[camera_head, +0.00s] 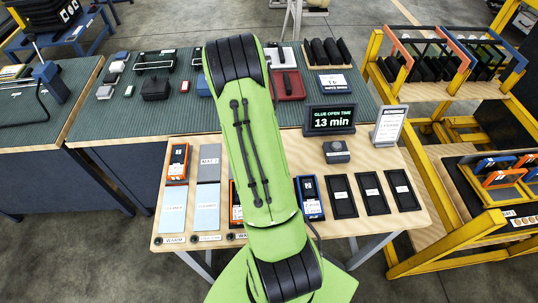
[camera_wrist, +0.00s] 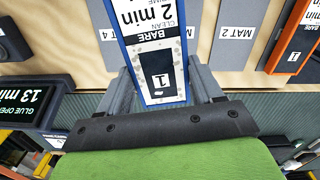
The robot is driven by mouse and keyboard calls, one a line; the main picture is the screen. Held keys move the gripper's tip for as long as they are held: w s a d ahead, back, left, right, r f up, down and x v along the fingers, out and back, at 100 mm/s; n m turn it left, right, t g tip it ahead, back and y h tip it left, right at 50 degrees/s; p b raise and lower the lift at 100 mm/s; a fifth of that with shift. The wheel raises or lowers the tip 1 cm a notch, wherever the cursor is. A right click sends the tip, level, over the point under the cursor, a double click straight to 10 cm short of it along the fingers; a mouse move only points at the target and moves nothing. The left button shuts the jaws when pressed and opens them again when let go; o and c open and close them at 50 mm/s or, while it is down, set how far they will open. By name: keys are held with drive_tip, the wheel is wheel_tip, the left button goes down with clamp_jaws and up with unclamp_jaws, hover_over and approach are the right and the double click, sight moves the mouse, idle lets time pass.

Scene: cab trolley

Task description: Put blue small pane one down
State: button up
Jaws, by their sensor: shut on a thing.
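A blue-framed small pane (camera_wrist: 158,92) fills the middle of the wrist view, with a white face reading "BARE", "1" and "CLEAN 2 min". My gripper (camera_wrist: 160,78) is shut on it, one grey finger on each long side. Beneath and beside it lie grey mats, MAT 2 (camera_wrist: 238,32) to the right and MAT 4 (camera_wrist: 110,30) to the left. The pane covers the space between them. I cannot tell whether it touches the surface. In the head view my green arm hides the gripper. A blue-framed pane (camera_head: 310,198) shows beside the arm; I cannot tell whether it is the held one.
Orange-framed panes (camera_head: 177,163) (camera_head: 236,205) lie on the wooden table (camera_head: 420,222). A "13 min" display (camera_head: 330,120) stands behind. A yellow rack (camera_head: 432,190) stands at right.

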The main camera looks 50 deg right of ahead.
drive_tip(key=s+d+r+m, duration=0.1)
drive_tip(key=s+d+m, duration=0.1)
drive_tip(key=s+d, duration=0.35)
drive_tip(key=f, duration=0.6)
drive_tip(key=d+f+b, duration=0.1)
drive_tip(key=f, duration=0.2)
drive_tip(key=shift+w+f, duration=0.25)
drive_tip(key=shift+f, duration=0.1)
drive_tip(key=shift+a, duration=0.1)
drive_tip(key=o, duration=1.3)
drive_tip(key=shift+f, duration=0.15)
